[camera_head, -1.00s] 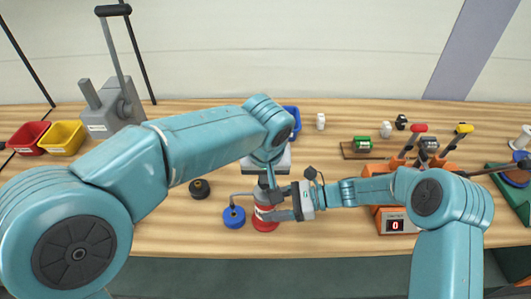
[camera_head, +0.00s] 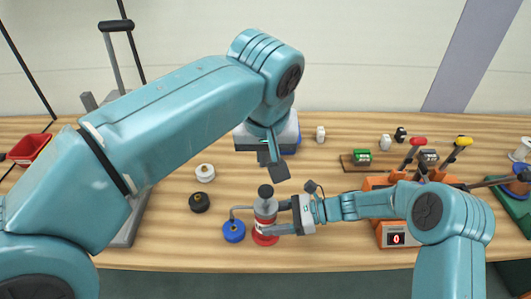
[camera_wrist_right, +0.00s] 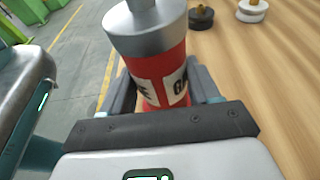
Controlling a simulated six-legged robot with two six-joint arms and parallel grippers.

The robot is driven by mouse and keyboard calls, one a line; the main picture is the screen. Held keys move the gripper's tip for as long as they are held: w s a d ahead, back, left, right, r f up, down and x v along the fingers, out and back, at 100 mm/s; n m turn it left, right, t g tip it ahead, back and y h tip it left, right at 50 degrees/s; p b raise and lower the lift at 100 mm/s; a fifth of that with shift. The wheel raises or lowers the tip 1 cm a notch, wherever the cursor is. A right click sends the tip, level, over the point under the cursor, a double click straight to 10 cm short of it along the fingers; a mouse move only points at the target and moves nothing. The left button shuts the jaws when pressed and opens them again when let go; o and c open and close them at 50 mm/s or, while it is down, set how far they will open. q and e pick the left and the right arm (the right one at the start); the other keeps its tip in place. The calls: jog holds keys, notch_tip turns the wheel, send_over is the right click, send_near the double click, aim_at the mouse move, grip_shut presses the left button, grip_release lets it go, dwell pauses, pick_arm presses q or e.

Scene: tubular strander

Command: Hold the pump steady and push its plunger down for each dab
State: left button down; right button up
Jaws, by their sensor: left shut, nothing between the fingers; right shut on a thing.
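The pump (camera_head: 265,215) stands upright near the table's front edge, with a red body, a pale label and a grey top. Its black plunger knob (camera_head: 265,191) shows raised above the top. The spout reaches left over a round blue piece (camera_head: 234,231). My right gripper (camera_head: 272,219) is shut around the pump's body from the right. The right wrist view shows the red pump (camera_wrist_right: 160,75) between its fingers; the plunger knob is out of that view. My left gripper (camera_head: 274,176) is shut and empty, hanging above and behind the knob, apart from it.
A black round piece (camera_head: 199,202) and a white one (camera_head: 205,172) lie left of the pump. An orange unit with a display showing 0 (camera_head: 396,239) is at right. The table front between is clear.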

jog(key=o, duration=1.2)
